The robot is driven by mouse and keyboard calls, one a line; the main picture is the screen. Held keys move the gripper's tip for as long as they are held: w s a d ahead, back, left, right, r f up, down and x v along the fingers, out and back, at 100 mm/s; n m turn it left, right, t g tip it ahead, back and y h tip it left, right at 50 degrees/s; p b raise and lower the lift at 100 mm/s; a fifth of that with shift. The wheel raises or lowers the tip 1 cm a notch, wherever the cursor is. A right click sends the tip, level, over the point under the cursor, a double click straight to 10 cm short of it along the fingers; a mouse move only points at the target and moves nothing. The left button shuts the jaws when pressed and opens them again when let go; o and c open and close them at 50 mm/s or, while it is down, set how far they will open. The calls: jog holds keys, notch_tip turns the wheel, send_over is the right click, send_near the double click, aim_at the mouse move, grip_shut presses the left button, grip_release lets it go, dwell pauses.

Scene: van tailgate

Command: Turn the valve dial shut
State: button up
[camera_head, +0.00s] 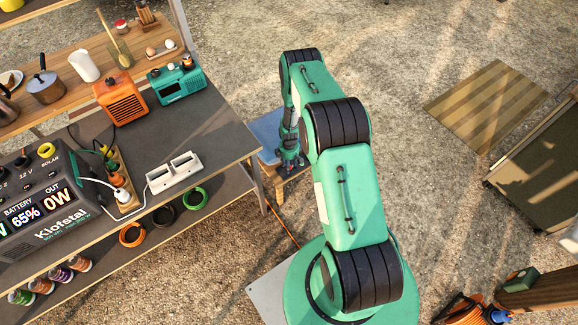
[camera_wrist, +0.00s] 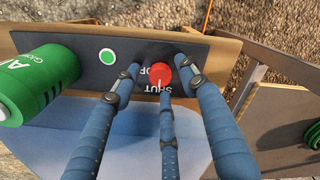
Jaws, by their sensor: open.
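The red valve dial (camera_wrist: 160,77) sits on a dark panel (camera_wrist: 85,48) in the wrist view. White lettering beside it reads "SHUT OF", the rest hidden. A green dot (camera_wrist: 107,56) is marked to its left. My gripper (camera_wrist: 157,66) is open, with blue fingers spread to the left and right of the dial and a third finger below it. I cannot tell whether any finger touches the dial. In the head view my gripper (camera_head: 290,158) is low beside a small wooden stand, and the dial cannot be made out there.
A green cylinder (camera_wrist: 38,84) with white lettering is left of the panel. A blue surface (camera_wrist: 135,140) lies below. In the head view a workbench (camera_head: 205,135) with a power station (camera_head: 45,205) stands at left.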

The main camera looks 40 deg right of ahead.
notch_tip(320, 180, up, 12)
jog(key=shift+f, duration=0.2)
dwell(0.5)
jog(key=shift+r, duration=0.1)
dwell(0.5)
